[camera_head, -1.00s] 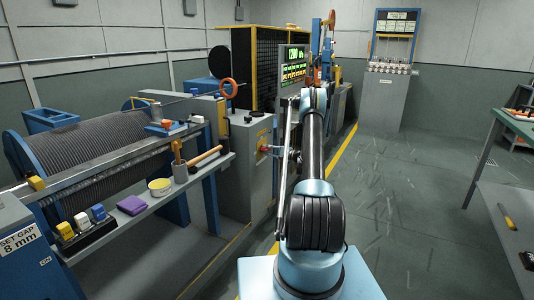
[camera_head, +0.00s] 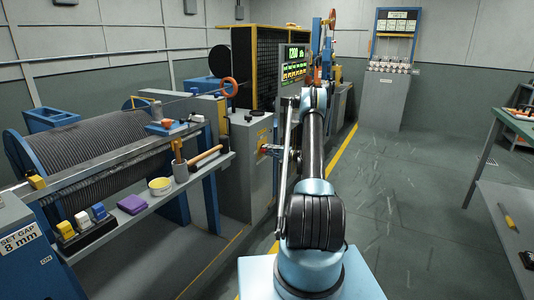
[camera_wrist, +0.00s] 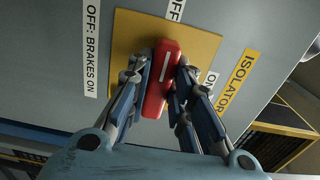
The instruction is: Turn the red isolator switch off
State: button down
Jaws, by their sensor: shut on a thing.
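The red isolator switch (camera_wrist: 163,78) is an elongated red handle with a white line, on a yellow plate (camera_wrist: 205,50). My gripper (camera_wrist: 161,84) has a finger on each side of the handle and is shut on it. The white line points nearly toward the OFF label (camera_wrist: 176,9) at the top of the wrist view, leaning slightly right. The ON label (camera_wrist: 209,82) is to the right, partly covered by a finger. In the head view the switch (camera_head: 264,149) is small on the grey cabinet's side, with my gripper at it.
The grey cabinet (camera_head: 240,170) stands left of my arm. A lit display (camera_head: 293,65) is above and behind it. A shelf (camera_head: 150,205) with tools and a winch drum (camera_head: 90,150) are at the left.

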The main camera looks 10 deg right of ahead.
jog(key=shift+d+f, duration=0.1)
jog(key=shift+f, duration=0.05)
jog(key=c, duration=1.4)
grip_release()
jog(key=shift+c, duration=0.2)
jog(key=v, duration=1.2)
